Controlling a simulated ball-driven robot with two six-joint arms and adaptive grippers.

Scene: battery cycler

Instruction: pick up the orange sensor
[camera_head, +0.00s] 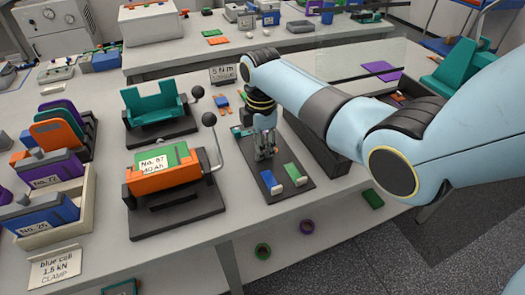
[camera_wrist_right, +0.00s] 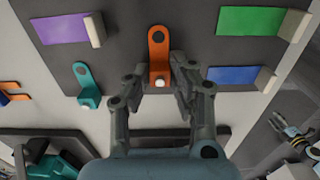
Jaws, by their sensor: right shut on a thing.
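The orange sensor (camera_wrist_right: 158,52), an upright-looking tab with a hole at one end and a white round knob at the other, shows in the right wrist view over the dark grey board (camera_wrist_right: 125,20). My right gripper (camera_wrist_right: 159,72) is shut on it, with one finger on each side. I cannot tell whether the sensor touches the board. In the head view my right gripper (camera_head: 265,152) points down at the dark board (camera_head: 284,196), and the orange sensor is hidden there. My left gripper is not in view.
A teal sensor (camera_wrist_right: 88,82) lies left of the orange one. Purple (camera_wrist_right: 62,28), green (camera_wrist_right: 250,22) and blue (camera_wrist_right: 234,74) plates with pale blocks sit around it. In the head view an orange clamp fixture (camera_head: 165,178) with a lever stands left of the board.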

